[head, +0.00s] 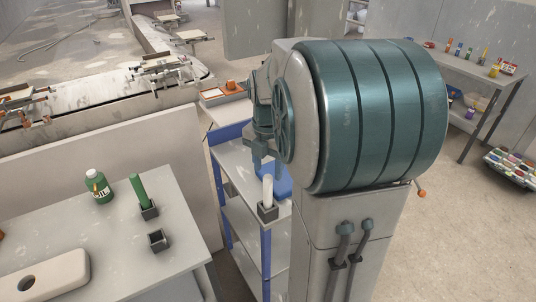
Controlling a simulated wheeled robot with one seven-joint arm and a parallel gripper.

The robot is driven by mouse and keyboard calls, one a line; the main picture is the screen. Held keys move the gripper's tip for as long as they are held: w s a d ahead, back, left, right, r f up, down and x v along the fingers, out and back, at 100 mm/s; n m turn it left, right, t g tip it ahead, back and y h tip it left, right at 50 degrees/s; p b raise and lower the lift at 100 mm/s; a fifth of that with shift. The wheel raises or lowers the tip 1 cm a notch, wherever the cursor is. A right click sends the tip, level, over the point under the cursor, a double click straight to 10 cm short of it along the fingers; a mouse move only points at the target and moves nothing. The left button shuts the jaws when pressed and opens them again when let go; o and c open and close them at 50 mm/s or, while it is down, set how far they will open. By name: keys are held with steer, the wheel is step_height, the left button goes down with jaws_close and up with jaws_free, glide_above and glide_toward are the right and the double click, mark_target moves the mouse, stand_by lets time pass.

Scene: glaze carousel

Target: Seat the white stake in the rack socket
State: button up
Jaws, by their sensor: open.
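The white stake (267,188) stands upright in the small black socket (268,211) at the front corner of the blue-posted rack's top shelf (236,170). Its lower end is hidden inside the socket, so its depth cannot be seen. My gripper (267,168) points down, open, with its teal fingers by the stake's top. From this view I cannot tell whether they touch it. A green stake (138,188) stands in another black socket (149,210) on the grey table at left. A third black socket (158,241) on that table is empty.
The grey table (130,265) also holds a green bottle (98,187) and a beige block with a hole (50,276). A blue object (281,182) lies behind the white stake. A shelf with small coloured jars (472,53) stands far right. Floor (450,235) at right is open.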

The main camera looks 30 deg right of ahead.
step_height(320, 180, up, 4)
steer(key=shift+f, duration=0.1)
steer(key=shift+r, duration=0.2)
steer(key=shift+s+a+r+m, duration=0.15)
steer(key=shift+a+m, duration=0.1)
steer(key=shift+m, duration=0.05)
steer(key=s+a+f+m+t, duration=0.3)
steer(key=s+a+m, duration=0.8)
steer(key=m, duration=1.2)
steer(key=shift+s+a+f, duration=0.2)
steer(key=shift+s+a, duration=0.1)
steer(key=shift+s, duration=0.45)
